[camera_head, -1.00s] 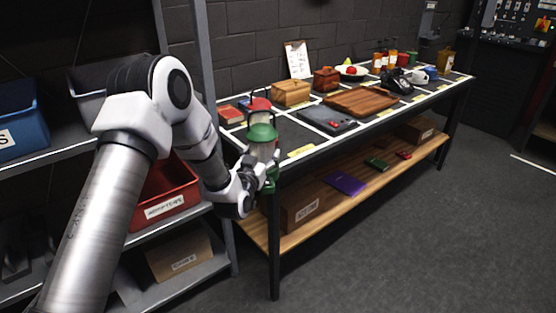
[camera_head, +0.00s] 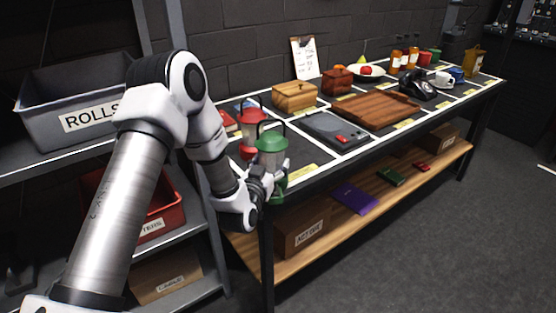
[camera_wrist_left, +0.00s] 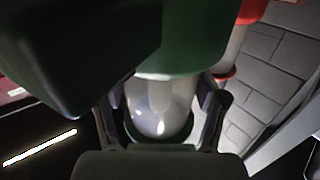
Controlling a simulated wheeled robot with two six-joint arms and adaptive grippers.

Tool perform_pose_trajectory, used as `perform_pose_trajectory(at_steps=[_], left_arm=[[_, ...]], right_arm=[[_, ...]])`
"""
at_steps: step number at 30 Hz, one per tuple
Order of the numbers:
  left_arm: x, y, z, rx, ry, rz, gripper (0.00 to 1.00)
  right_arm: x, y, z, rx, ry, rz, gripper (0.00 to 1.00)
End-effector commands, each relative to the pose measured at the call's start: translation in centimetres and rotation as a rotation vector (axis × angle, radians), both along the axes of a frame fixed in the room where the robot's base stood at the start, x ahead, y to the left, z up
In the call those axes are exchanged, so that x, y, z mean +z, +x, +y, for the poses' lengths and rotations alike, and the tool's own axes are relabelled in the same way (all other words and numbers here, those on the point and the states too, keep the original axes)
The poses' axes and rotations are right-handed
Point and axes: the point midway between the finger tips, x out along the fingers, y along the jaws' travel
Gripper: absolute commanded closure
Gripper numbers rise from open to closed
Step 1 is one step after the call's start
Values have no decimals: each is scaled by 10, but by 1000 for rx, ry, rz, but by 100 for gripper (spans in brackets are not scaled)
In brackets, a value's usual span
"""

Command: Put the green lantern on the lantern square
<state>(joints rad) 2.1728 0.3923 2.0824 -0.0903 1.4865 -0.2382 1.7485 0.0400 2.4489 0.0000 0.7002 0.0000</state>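The green lantern (camera_head: 271,150) has a green cap and base, a pale glass body and a wire handle. My left gripper (camera_head: 274,178) is shut on it and holds it upright at the table's near left corner. In the left wrist view the lantern's glass (camera_wrist_left: 160,108) sits between the two fingers (camera_wrist_left: 162,112). A red lantern (camera_head: 250,128) stands just behind it on the table. The table (camera_head: 330,169) has white lines marking squares with yellow labels (camera_head: 303,172); their text is too small to read. My right gripper is not in view.
A grey device (camera_head: 335,129), a wooden tray (camera_head: 376,110) and a wooden box (camera_head: 294,96) stand on the squares nearby. A shelf with a grey bin (camera_head: 80,100) and a red bin (camera_head: 158,212) is at the left. The front left table square is mostly bare.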

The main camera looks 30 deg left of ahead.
Motion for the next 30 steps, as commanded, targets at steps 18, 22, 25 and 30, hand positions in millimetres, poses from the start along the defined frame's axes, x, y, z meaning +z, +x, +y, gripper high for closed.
perform_pose_trajectory(at_steps=[18,22,25,30], left_arm=[[-5,-1,1,2,4,-11,2],[-5,-1,1,2,3,-10,2],[-7,-3,0,2,2,-10,2],[-8,-30,-6,3,0,-6,2]], right_arm=[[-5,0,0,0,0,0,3],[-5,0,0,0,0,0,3],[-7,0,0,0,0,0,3],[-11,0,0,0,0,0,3]])
